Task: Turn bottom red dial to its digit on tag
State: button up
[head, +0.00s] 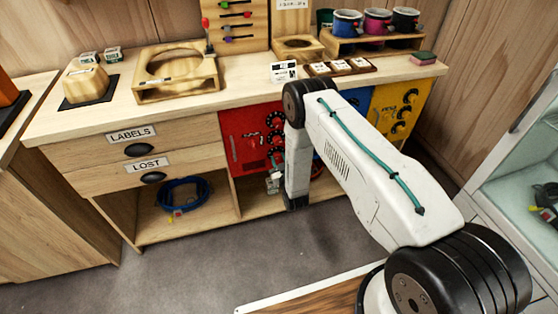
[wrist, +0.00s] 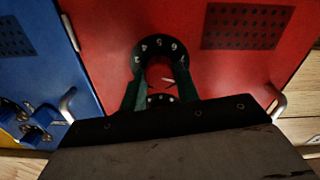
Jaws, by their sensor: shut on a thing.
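The red locker door (wrist: 110,25) fills much of the wrist view. On it is a black dial (wrist: 160,46) with white digits around its rim; digits around 4, 5 and 6 show on the far side. My gripper (wrist: 160,80) has two green fingers, one on each side of the dial's red centre knob, and is shut on it. The near part of the dial is mostly hidden by the gripper. In the head view my gripper (head: 273,180) is low at the red door (head: 238,135), below other black dials (head: 273,120). A small white printed card (head: 283,70) stands on the counter; its print is unreadable.
A blue door (wrist: 40,70) with blue knobs adjoins the red one; metal handles stick out near both sides of my gripper. A yellow door (head: 395,105) is further right. The floor in front is clear.

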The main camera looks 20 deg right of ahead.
jog(key=shift+n, duration=3.1)
jog(key=o, duration=1)
jog(key=shift+c, duration=0.2)
jog(key=s, duration=0.7)
jog(key=shift+s, duration=0.4)
jog(key=shift+f, duration=0.1)
